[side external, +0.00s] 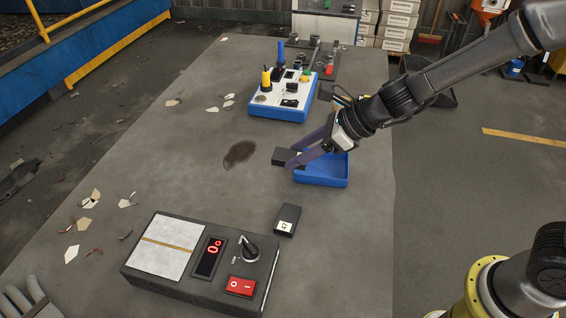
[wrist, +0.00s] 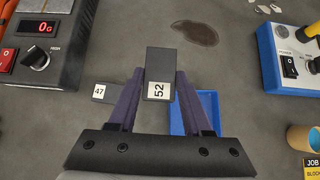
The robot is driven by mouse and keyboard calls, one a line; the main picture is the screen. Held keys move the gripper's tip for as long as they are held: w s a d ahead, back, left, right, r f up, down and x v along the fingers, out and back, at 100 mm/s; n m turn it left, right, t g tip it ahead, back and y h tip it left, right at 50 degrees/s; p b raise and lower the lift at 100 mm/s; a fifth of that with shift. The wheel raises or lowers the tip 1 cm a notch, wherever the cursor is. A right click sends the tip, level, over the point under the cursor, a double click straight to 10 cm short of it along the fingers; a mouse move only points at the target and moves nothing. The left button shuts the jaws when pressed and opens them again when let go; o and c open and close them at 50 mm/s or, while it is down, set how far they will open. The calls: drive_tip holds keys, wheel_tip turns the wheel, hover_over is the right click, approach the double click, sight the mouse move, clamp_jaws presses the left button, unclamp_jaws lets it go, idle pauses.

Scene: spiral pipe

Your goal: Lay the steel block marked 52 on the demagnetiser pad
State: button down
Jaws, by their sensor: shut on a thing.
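The steel block marked 52 (wrist: 160,62) is dark, with a white label facing the wrist camera. My gripper (wrist: 160,74) is shut on it, one finger on each side. In the side external view the held block (side external: 281,156) is beside the left edge of the blue tray, seemingly above the table; its label is hidden there. My gripper (side external: 294,157) reaches in over the tray. The demagnetiser (side external: 205,262) is at the front left, with a pale pad (side external: 163,260) crossed by a tan stripe. The pad is bare. Its display reads 0 G.
A block marked 47 (side external: 287,220) lies between the demagnetiser and the blue tray (side external: 320,183). The tray looks empty. A blue-edged unit with knobs (side external: 283,98) stands farther back. Paper scraps lie on the left.

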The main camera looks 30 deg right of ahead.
drive_tip(key=s+d+r, duration=0.3)
drive_tip(key=s+r, duration=0.1)
drive_tip(key=s, duration=0.4)
drive_tip(key=shift+d, duration=0.4)
drive_tip(key=s+a+r+n+g+y, duration=0.1)
drive_tip(key=s+a+r+n, duration=0.15)
drive_tip(key=a, duration=0.75)
drive_tip(key=s+a+r+n+g+y, duration=0.15)
drive_tip(key=a+r, duration=0.25)
drive_tip(key=a, duration=0.7)
hover_over(156, 246)
drive_tip(key=s+d, duration=0.2)
drive_tip(key=d, duration=0.2)
drive_tip(key=shift+n+h, duration=0.3)
drive_tip(key=shift+h, duration=0.05)
wheel_tip(156, 246, down, 8)
drive_tip(key=shift+d+f, duration=0.1)
drive_tip(key=shift+f, duration=0.1)
drive_tip(key=shift+w+a+f+g, duration=0.15)
drive_tip(key=shift+a+f+g, duration=0.1)
drive_tip(key=shift+f, duration=0.2)
drive_tip(key=shift+w+a+f, duration=0.15)
drive_tip(key=shift+f, duration=1.5)
